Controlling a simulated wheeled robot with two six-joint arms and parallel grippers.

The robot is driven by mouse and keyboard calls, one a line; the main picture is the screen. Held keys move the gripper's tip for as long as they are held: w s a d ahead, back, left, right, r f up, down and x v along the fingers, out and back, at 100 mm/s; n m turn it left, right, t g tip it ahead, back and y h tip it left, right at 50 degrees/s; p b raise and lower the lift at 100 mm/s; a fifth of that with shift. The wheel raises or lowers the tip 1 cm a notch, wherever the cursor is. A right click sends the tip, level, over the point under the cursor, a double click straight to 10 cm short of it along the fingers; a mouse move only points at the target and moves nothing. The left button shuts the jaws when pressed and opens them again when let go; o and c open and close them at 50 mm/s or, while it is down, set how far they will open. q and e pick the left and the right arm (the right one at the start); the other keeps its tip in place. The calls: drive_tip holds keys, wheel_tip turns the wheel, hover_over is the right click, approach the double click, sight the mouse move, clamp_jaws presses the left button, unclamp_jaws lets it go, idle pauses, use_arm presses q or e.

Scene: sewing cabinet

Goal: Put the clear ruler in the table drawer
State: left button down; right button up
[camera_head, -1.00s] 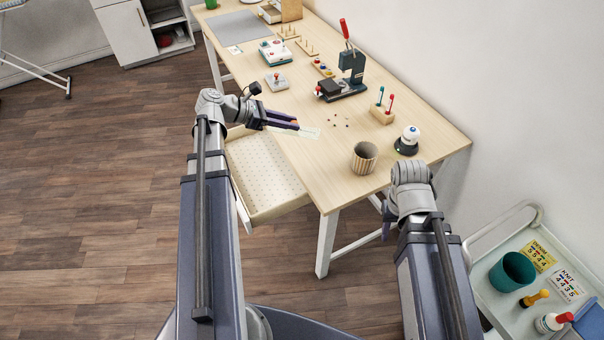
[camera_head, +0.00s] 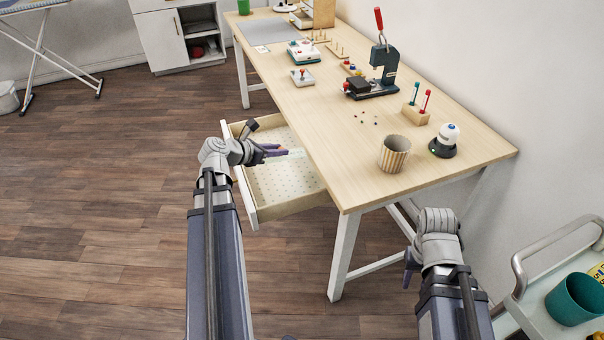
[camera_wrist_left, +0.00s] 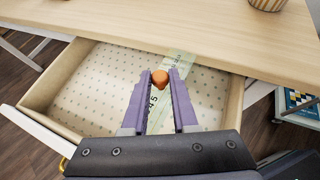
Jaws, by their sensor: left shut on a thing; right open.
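The clear ruler (camera_wrist_left: 178,66) is a pale greenish strip with dark numbers in the left wrist view. An orange knob (camera_wrist_left: 160,76) on it sits between the fingertips of my left gripper (camera_wrist_left: 160,84). My left gripper, also in the head view (camera_head: 282,152), is shut on this knob and holds the ruler over the drawer. The table drawer (camera_head: 249,196) is pulled open, with a dotted, empty-looking floor; it also fills the left wrist view (camera_wrist_left: 38,92). The ruler's height above the drawer floor is hard to tell. My right gripper (camera_head: 408,272) is open, right of the table leg.
The table top (camera_head: 330,135) overhangs the drawer's back. A striped cup (camera_head: 394,154) stands near its front corner, beside a white-and-black device (camera_head: 445,140). A press (camera_head: 378,75) stands further back. A cart with a teal cup (camera_head: 575,299) is at lower right.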

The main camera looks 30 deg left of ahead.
use_arm(q)
drive_tip(key=f, duration=0.1)
drive_tip(key=a+f+b, duration=0.1)
drive_tip(key=y, duration=0.1)
drive_tip(key=shift+s+a+f+n+b, duration=0.3)
drive_tip(key=shift+s+a+f+n, duration=0.05)
drive_tip(key=shift+f+n, duration=0.05)
drive_tip(key=shift+s+a+f, duration=0.1)
drive_tip(key=shift+a+f, duration=0.05)
drive_tip(key=shift+a, duration=0.2)
use_arm(e)
wheel_tip(320, 180, down, 3)
drive_tip(key=shift+f, duration=0.2)
use_arm(q)
drive_tip(key=b, duration=0.6)
approach(299, 160)
drive_tip(key=w, duration=0.1)
drive_tip(key=w+r, duration=0.1)
drive_tip(key=w+d, duration=0.1)
drive_tip(key=w, duration=0.1)
drive_tip(key=shift+r, duration=0.2)
drive_tip(key=shift+w+d, duration=0.1)
drive_tip(key=shift+w, duration=0.15)
use_arm(e)
wheel_tip(299, 160, down, 5)
drive_tip(key=shift+f, duration=0.1)
